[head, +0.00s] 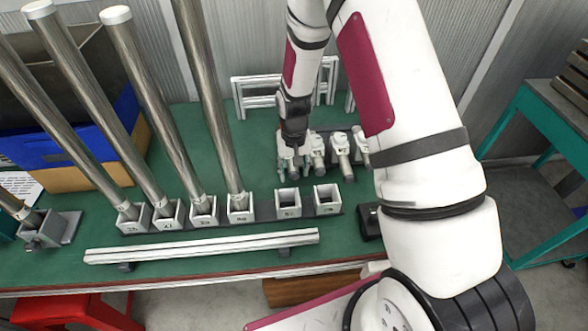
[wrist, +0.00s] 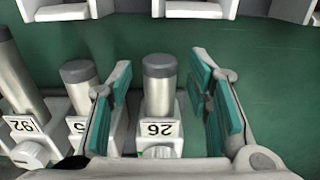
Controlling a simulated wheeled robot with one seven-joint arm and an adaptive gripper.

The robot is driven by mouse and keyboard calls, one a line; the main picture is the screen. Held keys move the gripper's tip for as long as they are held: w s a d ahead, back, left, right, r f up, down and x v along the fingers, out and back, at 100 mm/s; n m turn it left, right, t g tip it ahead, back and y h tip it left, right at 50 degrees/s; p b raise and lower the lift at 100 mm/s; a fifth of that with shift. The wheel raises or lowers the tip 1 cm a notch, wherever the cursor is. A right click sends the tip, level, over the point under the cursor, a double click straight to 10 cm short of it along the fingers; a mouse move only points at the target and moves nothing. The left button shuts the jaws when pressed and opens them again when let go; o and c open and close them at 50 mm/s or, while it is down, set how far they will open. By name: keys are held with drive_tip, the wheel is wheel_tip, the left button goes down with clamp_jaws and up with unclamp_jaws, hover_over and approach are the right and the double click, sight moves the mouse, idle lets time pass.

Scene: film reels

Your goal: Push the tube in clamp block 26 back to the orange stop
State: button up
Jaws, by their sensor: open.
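My gripper (wrist: 162,76) is open, with one teal-padded finger on each side of this tube and a gap visible on the right. I cannot make out an orange stop in either view.
Other capped tubes in blocks (wrist: 78,88) (wrist: 22,85) stand to the left in the wrist view; the row also shows in the head view (head: 339,150). Tall reel posts (head: 215,110) rise at left. Two empty sockets (head: 288,200) (head: 327,197) and a silver rail (head: 200,246) are nearer.

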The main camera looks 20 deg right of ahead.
clamp_jaws()
drive_tip(key=shift+w+d+f+b, duration=0.1)
drive_tip(key=shift+w+d+b, duration=0.15)
drive_tip(key=shift+w+b, duration=0.6)
drive_tip(key=shift+w+d+f+b, duration=0.15)
drive_tip(key=shift+w+b, duration=0.25)
drive_tip(key=shift+w, duration=0.7)
drive_tip(key=shift+r, duration=0.2)
unclamp_jaws()
wheel_tip(320, 180, up, 12)
